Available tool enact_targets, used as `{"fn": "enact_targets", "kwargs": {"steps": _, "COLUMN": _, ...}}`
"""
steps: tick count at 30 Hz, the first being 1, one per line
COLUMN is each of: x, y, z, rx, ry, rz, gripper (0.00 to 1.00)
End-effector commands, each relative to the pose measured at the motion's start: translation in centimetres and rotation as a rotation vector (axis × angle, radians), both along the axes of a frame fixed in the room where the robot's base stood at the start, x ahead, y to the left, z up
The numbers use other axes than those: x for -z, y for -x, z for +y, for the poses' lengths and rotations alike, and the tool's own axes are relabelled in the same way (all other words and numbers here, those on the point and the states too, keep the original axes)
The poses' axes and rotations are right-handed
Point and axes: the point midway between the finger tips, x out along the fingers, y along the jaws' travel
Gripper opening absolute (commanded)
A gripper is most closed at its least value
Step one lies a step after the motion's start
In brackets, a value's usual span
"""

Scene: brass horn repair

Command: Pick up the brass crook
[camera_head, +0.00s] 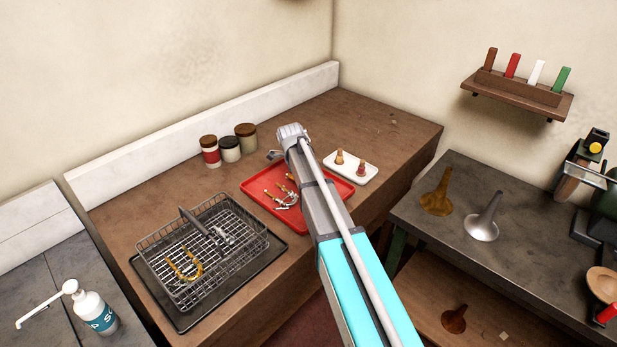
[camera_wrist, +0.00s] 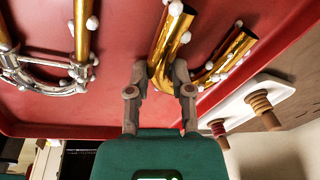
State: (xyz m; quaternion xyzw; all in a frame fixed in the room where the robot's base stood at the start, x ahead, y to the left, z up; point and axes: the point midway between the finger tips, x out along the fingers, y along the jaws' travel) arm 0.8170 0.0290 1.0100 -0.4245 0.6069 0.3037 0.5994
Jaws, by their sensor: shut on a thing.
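The brass crook (camera_wrist: 172,35) is a shiny bent tube dotted with white blobs. In the wrist view it lies over the red tray (camera_wrist: 115,112), with its bend between my fingers. My gripper (camera_wrist: 160,73) is shut on this bend. Whether the crook touches the tray floor is unclear. A brass and silver piece (camera_wrist: 45,75) with a U-shaped end lies to the left in the same tray. In the head view the red tray (camera_head: 256,200) sits on the brown bench, and my arm hides my fingers and part of the tray.
A white dish (camera_head: 372,172) with two small corks stands beside the tray. A wire basket (camera_head: 150,262) on a dark tray holds a yellow U-shaped tube (camera_head: 185,265). Several jars (camera_head: 230,150) stand by the wall. A grey bench (camera_head: 520,250) with two bell-shaped pieces is at right.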

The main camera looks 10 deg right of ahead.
Motion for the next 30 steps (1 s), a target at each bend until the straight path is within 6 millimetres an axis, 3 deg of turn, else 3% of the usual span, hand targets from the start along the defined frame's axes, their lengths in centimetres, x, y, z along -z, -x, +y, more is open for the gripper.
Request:
{"fn": "enact_targets", "kwargs": {"steps": 17, "x": -0.7, "y": 0.0, "z": 0.0, "rx": 0.0, "ry": 0.0, "rz": 0.0, "gripper": 0.0}}
{"fn": "enact_targets", "kwargs": {"steps": 28, "x": -3.6, "y": 0.0, "z": 0.0, "rx": 0.0, "ry": 0.0, "rz": 0.0, "gripper": 0.0}}
{"fn": "enact_targets", "kwargs": {"steps": 30, "x": -4.3, "y": 0.8, "z": 0.1, "rx": 0.0, "ry": 0.0, "rz": 0.0, "gripper": 0.0}}
